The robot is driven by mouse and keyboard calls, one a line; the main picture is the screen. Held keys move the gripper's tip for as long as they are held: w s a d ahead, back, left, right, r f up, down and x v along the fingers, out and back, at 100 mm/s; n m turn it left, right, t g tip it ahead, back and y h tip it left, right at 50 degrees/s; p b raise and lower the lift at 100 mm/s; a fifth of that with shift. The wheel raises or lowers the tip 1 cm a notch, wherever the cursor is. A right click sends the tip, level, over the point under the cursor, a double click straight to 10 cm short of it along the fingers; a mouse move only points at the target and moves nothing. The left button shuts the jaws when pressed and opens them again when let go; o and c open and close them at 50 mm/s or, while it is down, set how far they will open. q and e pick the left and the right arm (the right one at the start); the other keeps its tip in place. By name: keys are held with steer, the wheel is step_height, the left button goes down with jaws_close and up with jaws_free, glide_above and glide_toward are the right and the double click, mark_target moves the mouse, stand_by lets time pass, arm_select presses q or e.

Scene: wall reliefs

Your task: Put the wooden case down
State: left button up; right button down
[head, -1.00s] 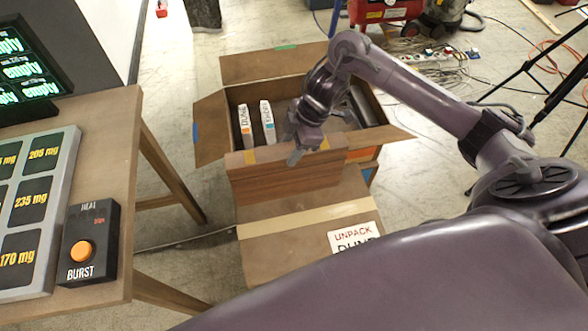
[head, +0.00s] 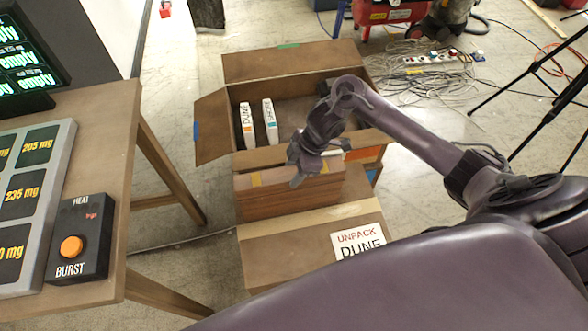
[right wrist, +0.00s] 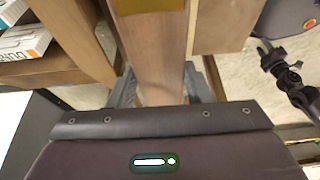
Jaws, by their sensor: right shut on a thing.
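The wooden case (head: 262,203), brown with yellow strips on its upper edge, is in front of the open cardboard box (head: 208,140) in the head view. It is over a closed cardboard box (head: 285,240); I cannot tell whether it touches it. My right gripper (head: 308,172) is shut on the case's upper edge. The case (right wrist: 150,50) runs up from between the fingers (right wrist: 160,90) in the right wrist view. A dark jointed part at that view's right may be my left gripper (right wrist: 268,55); its jaws are unclear.
White-spined cases (head: 270,121) stand in the open box. A wooden table (head: 122,190) with a BURST button box (head: 80,240) is on the left. Cables (head: 430,90) and tripod legs are at the right.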

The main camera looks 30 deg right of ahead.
arm_select(q)
steer(key=shift+s, duration=0.25)
arm_select(e)
steer(key=c, duration=0.7)
jaws_free()
steer(key=shift+f, duration=0.1)
arm_select(q)
steer(key=shift+a, duration=0.1)
arm_select(e)
steer(key=shift+r, duration=0.35)
steer(key=p+v, duration=0.1)
steer(key=v, duration=0.5)
steer(key=shift+d+r, duration=0.2)
steer(key=shift+r, duration=0.05)
arm_select(q)
steer(key=shift+s+a+r+p, duration=0.1)
steer(key=shift+s+r+p, duration=0.1)
steer(key=shift+r+p, duration=0.3)
steer(key=shift+s+r+p, duration=0.15)
steer(key=shift+r+p, duration=0.1)
steer(key=shift+r, duration=0.35)
arm_select(e)
steer(key=v, duration=0.5)
